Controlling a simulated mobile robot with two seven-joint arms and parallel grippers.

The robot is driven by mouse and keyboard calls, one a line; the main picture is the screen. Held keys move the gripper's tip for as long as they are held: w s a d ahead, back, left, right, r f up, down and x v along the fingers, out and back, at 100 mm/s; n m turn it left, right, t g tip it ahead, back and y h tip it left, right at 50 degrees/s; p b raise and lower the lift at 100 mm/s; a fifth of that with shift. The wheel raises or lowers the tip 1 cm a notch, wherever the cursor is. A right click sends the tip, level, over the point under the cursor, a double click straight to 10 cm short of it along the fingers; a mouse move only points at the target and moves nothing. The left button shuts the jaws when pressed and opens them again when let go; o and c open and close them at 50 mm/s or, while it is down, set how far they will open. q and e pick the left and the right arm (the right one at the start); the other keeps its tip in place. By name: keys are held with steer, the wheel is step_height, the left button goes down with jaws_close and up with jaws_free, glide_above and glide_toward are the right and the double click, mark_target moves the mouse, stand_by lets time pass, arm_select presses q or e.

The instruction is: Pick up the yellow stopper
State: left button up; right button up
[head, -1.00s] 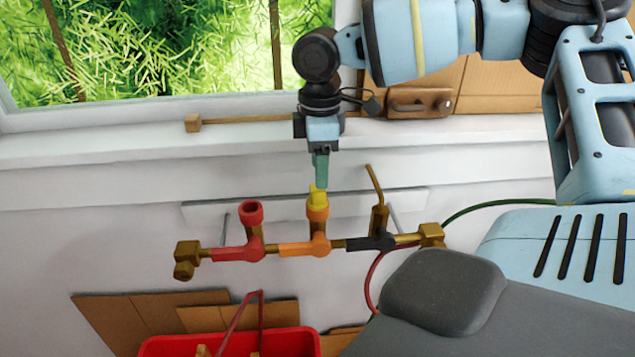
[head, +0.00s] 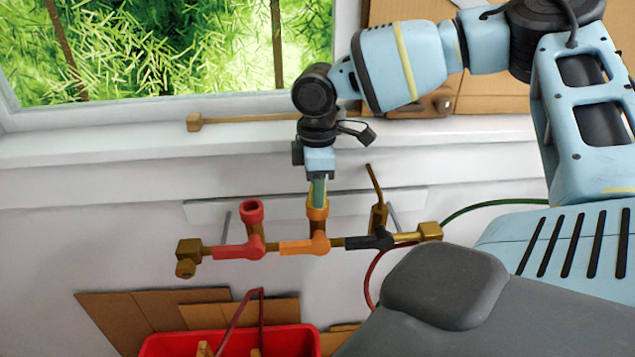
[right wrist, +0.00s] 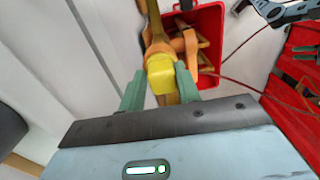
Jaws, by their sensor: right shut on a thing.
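The yellow stopper (right wrist: 161,72) sits at the mouth of the orange pipe fitting, between the two green fingers of my right gripper (right wrist: 160,90) in the right wrist view. My right gripper (head: 318,192) is shut on the stopper, pointing down over the orange fitting (head: 308,247) in the head view. There the fingers hide most of the stopper. The stopper looks seated in or right at the fitting's top; I cannot tell how deep. My left gripper is in neither view.
A red fitting (head: 240,248) with an open mouth is left on the same pipe, and a black valve (head: 370,241) with a brass stem is right. A red crate (head: 290,343) stands below. A window ledge (head: 90,148) runs behind my right arm.

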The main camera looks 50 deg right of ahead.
steer(key=shift+c, duration=0.8)
steer(key=shift+f, duration=0.1)
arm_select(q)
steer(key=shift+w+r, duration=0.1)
